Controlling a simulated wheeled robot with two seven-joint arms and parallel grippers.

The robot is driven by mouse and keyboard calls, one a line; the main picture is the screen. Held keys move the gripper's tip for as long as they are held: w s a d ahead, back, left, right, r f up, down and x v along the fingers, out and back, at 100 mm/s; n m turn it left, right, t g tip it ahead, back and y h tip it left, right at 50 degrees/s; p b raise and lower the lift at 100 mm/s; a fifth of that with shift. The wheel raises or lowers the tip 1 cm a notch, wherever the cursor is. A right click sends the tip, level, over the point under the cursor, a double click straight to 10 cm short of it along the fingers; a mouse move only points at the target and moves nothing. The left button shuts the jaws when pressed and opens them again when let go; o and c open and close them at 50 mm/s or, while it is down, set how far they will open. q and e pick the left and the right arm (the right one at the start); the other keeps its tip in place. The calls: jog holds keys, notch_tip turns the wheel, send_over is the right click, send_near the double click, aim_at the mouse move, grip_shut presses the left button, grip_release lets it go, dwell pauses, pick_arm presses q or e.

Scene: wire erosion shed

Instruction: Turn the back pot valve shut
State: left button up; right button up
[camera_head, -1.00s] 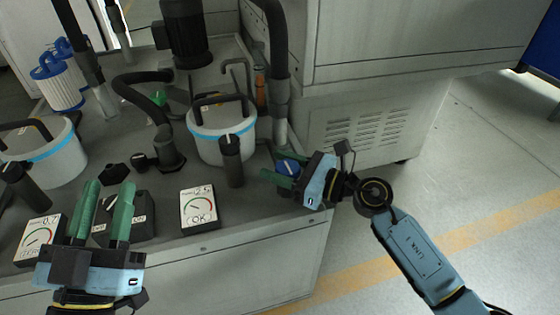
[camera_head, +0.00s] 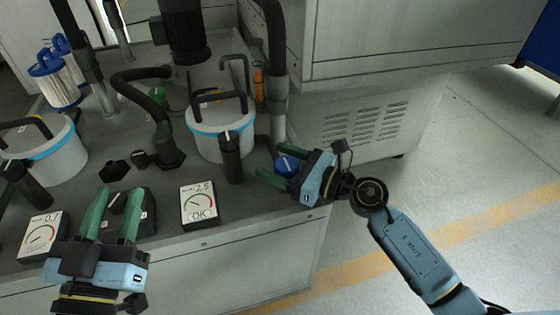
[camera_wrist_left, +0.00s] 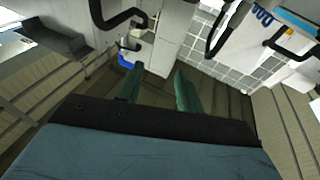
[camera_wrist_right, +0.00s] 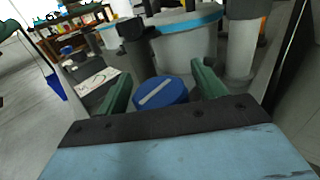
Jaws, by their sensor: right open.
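A round blue valve knob (camera_head: 287,163) with a pale bar across its top sits at the right end of the bench, beside the middle white pot (camera_head: 222,140). My right gripper (camera_head: 271,160) is open with its fingers on either side of this knob. In the right wrist view the knob (camera_wrist_right: 160,93) stands between the two green fingers, its bar tilted; whether they touch it I cannot tell. My left gripper (camera_head: 117,195) is open over the front left, in front of a dark box. Which pot this knob serves is not plain.
Gauges stand at the bench front: one reading 2.5 and OK (camera_head: 199,205), another reading 0.7 (camera_head: 42,238). A black-handled post (camera_head: 231,160) and an upright pipe (camera_head: 278,105) stand close to the knob. Another white pot (camera_head: 50,160) is at left. Open floor lies right.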

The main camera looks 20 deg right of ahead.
pick_arm(q)
notch_tip(320, 180, down, 2)
jog(key=shift+w+a+f+g+y, duration=0.15)
jog(key=shift+g+y, duration=0.15)
jog(key=shift+g, duration=0.3)
pick_arm(e)
jog(key=v, duration=1.3)
jog(key=shift+s+d, duration=0.15)
